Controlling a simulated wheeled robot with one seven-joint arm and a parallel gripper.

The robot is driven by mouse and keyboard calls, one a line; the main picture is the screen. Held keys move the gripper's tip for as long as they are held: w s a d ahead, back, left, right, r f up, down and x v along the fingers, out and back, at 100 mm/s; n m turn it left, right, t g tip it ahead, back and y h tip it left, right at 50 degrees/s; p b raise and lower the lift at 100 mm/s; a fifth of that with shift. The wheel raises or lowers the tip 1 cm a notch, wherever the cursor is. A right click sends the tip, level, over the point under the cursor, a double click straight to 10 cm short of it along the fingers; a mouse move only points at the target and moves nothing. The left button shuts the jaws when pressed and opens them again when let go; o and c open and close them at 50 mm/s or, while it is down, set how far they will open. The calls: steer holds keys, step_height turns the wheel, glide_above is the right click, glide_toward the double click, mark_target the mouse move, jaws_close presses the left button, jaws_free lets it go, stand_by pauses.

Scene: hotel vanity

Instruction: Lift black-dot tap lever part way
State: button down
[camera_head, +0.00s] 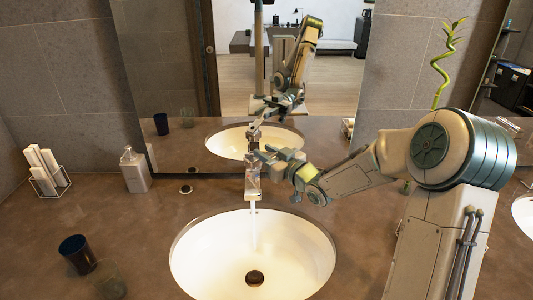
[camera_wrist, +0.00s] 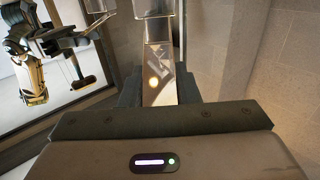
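The chrome tap (camera_head: 253,186) stands behind the round white basin (camera_head: 205,262), and a thin stream of water (camera_head: 254,228) runs from it into the basin. My gripper (camera_head: 266,158) is at the top of the tap, reaching in from the right. In the wrist view, a shiny metal part of the tap (camera_wrist: 160,82) lies between the dark fingers of my gripper (camera_wrist: 159,92). I cannot tell whether both fingers press on it. The lever is largely hidden by the gripper in the head view. No black dot can be made out on it.
A soap dispenser (camera_head: 135,170) and a wire holder with white rolls (camera_head: 46,172) stand left of the tap. A dark cup (camera_head: 77,254) and a clear glass (camera_head: 110,282) are at the front left. The mirror (camera_head: 170,75) rises close behind the tap.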

steer(key=f+b, duration=0.2)
steer(key=s+f+b, duration=0.1)
steer(key=shift+d, duration=0.35)
steer(key=c, duration=1.1)
jaws_free()
steer(key=shift+w, duration=0.1)
steer(key=shift+r, duration=0.1)
steer(key=b+v, duration=0.1)
steer(key=v, duration=1.2)
steer(key=shift+s+d, duration=0.25)
steer(key=shift+s, duration=0.05)
